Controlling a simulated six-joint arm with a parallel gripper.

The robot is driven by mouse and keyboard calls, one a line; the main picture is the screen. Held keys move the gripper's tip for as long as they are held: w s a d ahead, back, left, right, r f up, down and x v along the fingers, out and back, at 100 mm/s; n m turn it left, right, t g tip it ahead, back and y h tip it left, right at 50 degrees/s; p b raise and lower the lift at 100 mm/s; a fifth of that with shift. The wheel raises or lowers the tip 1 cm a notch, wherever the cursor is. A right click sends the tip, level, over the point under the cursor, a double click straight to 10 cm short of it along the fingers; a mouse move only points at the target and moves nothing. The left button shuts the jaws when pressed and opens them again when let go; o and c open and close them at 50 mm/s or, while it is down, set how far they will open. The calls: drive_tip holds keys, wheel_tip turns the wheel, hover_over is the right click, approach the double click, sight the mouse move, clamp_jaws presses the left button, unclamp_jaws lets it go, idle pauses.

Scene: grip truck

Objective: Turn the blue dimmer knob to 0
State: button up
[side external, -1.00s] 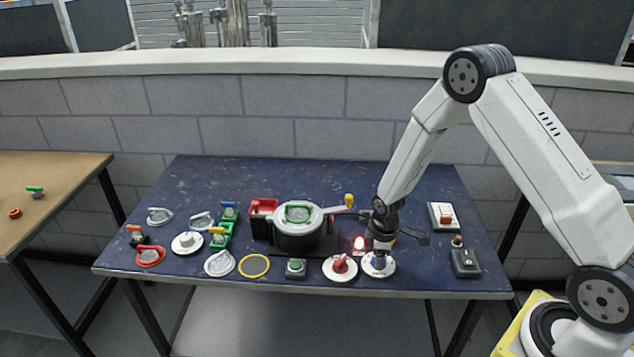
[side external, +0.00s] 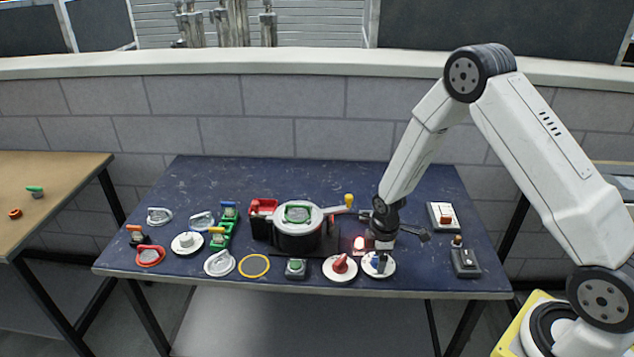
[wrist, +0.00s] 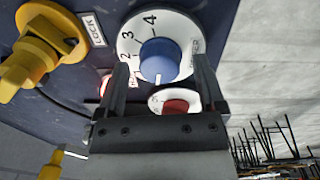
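The blue dimmer knob (side external: 378,263) sits on a round white dial (side external: 389,269) near the table's front edge. In the wrist view the blue knob (wrist: 160,60) shows a white mark at its lower edge; the dial (wrist: 184,28) shows 4, 3 and 2. The number at the mark cannot be read, as my fingers cover part of the dial. My gripper (side external: 381,243) is just behind and above the knob. In the wrist view its two fingers (wrist: 162,86) are spread apart, with the knob seen between and beyond them. It holds nothing.
A red knob (side external: 340,264) on a white dial stands close to the left. A glowing red lamp (side external: 360,243) is beside my gripper. A grey switch box (side external: 465,263) and a white rocker switch (side external: 443,216) are to the right. The table's back left is clear.

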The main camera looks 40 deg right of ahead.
drive_tip(key=shift+r, duration=0.1)
drive_tip(key=shift+s+a+r, duration=0.1)
drive_tip(key=shift+r, duration=1.8)
drive_tip(key=shift+s+a+r, duration=0.1)
drive_tip(key=shift+r, duration=1.8)
drive_tip(key=shift+r, duration=0.1)
drive_tip(key=shift+s+a+r+m, duration=0.2)
drive_tip(key=shift+a+r+m, duration=0.1)
drive_tip(key=shift+r, duration=0.2)
drive_tip(key=s+a+r+m+t, duration=0.2)
drive_tip(key=s+a+r+m, duration=0.4)
drive_tip(key=s+r+m, duration=0.3)
drive_tip(key=shift+s+a+r, duration=0.35)
drive_tip(key=shift+s+r, duration=0.05)
drive_tip(key=shift+s, duration=0.8)
